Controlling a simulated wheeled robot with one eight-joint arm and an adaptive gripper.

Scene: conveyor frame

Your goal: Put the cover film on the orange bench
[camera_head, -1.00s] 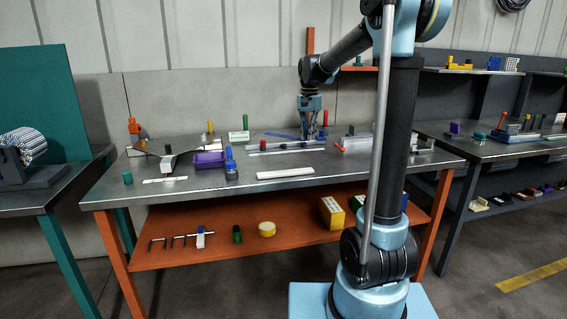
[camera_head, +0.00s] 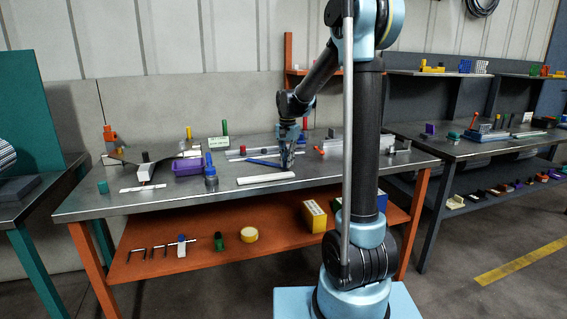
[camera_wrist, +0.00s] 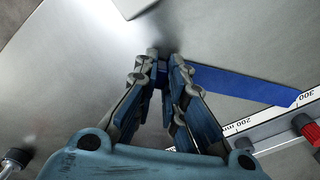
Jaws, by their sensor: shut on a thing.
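The cover film looks to be the long, flat blue strip (camera_head: 262,162); it also shows in the wrist view (camera_wrist: 235,84), reaching right from the fingers. My gripper (camera_head: 287,164) is shut on one end of the strip; in the wrist view the fingertips (camera_wrist: 163,72) pinch that end. The orange bench (camera_head: 85,250) has orange legs, an orange lower shelf and a grey metal top. The gripper and strip are over that top, right of its middle. I cannot tell whether the strip touches the top.
A white bar (camera_head: 266,178) lies just in front of the strip. A ruled rail (camera_wrist: 270,130) with a red knob (camera_wrist: 304,126) lies near the strip's far end. A purple bin (camera_head: 187,167) and a blue bottle (camera_head: 210,172) stand to the left. The front edge is mostly clear.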

